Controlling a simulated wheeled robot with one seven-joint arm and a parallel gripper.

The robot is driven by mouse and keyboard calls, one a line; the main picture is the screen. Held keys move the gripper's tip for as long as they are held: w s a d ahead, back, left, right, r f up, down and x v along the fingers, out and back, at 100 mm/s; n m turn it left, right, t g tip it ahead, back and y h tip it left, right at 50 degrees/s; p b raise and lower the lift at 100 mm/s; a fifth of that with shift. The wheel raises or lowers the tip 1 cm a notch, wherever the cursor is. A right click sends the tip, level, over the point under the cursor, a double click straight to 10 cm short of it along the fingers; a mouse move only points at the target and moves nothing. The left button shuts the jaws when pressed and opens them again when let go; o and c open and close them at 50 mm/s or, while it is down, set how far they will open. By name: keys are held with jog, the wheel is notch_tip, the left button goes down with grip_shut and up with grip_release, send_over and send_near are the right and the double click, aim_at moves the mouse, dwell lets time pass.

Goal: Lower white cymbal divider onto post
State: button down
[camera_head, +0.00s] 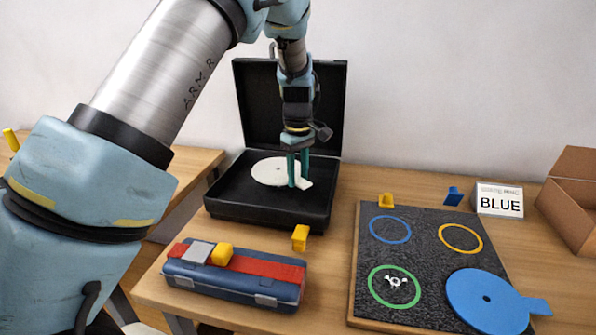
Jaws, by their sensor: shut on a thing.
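My gripper (298,184) points down over the open black case (268,211) and is shut on the white cymbal divider (270,170). Its teal fingers grip the divider at its right side, near the tab. The divider is a flat white disc that looks about level, inside the outline of the case's lower half. I cannot tell whether it touches anything below. No post shows clearly in the case; the divider and fingers cover part of the inside.
The case lid (325,105) stands upright behind my gripper. A blue toolbox (235,287) with a red strap lies in front. To the right are a dark mat (440,215) with colored rings, a blue disc (470,285), a BLUE sign (499,203) and a cardboard box (575,190).

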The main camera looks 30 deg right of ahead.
jog(key=shift+f+b, duration=0.5)
jog(key=shift+f, duration=0.9)
jog(key=shift+c, duration=1.8)
grip_release()
notch_tip(320, 180, up, 11)
jog(key=shift+f+b, duration=0.1)
jog(key=shift+b, duration=0.9)
